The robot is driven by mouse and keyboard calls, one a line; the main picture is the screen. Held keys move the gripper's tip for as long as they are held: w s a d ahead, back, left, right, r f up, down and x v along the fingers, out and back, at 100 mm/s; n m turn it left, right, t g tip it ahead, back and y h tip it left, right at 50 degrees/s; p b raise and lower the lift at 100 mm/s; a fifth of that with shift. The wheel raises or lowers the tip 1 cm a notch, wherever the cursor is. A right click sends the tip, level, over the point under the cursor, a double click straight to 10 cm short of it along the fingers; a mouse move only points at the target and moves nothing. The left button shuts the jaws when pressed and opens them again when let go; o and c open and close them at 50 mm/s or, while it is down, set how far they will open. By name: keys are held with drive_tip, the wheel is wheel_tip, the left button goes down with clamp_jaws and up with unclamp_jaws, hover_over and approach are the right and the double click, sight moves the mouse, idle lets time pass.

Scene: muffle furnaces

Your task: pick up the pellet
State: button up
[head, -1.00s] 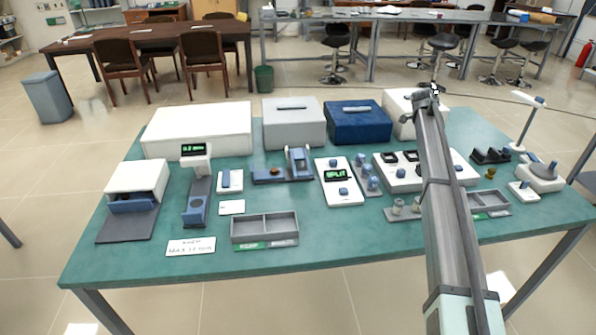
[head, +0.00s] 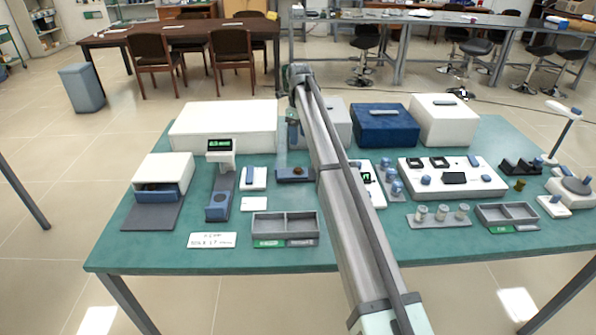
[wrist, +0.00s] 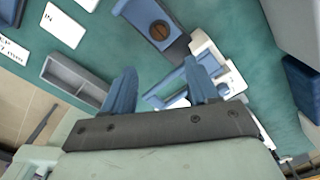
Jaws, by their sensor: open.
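A small brown disc, which looks like the pellet (head: 297,171), lies on the flat blue base of a small device (head: 285,177) in the middle of the table. In the wrist view the brown disc (wrist: 159,31) sits in a round spot on the blue base, beyond my fingertips and roughly between their lines. My gripper (wrist: 161,82) is open, its two blue fingers apart with nothing between them. In the head view my gripper (head: 293,128) hangs above and behind the device, apart from it. My arm hides the device's right part.
A grey two-compartment tray (head: 285,238) stands in front of the device. A display stand (head: 220,180) and an open-fronted white box (head: 163,172) stand to the left. White and blue boxes (head: 386,125) line the back. Vials (head: 441,213) and a white panel (head: 452,184) are on the right.

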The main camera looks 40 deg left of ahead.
hover_over(298, 169)
wheel_tip(298, 169, down, 8)
drive_tip(key=shift+s+d+f, duration=0.15)
drive_tip(key=shift+a+f, duration=0.2)
drive_tip(key=shift+f, duration=2.55)
clamp_jaws()
drive_tip(key=shift+r, duration=0.1)
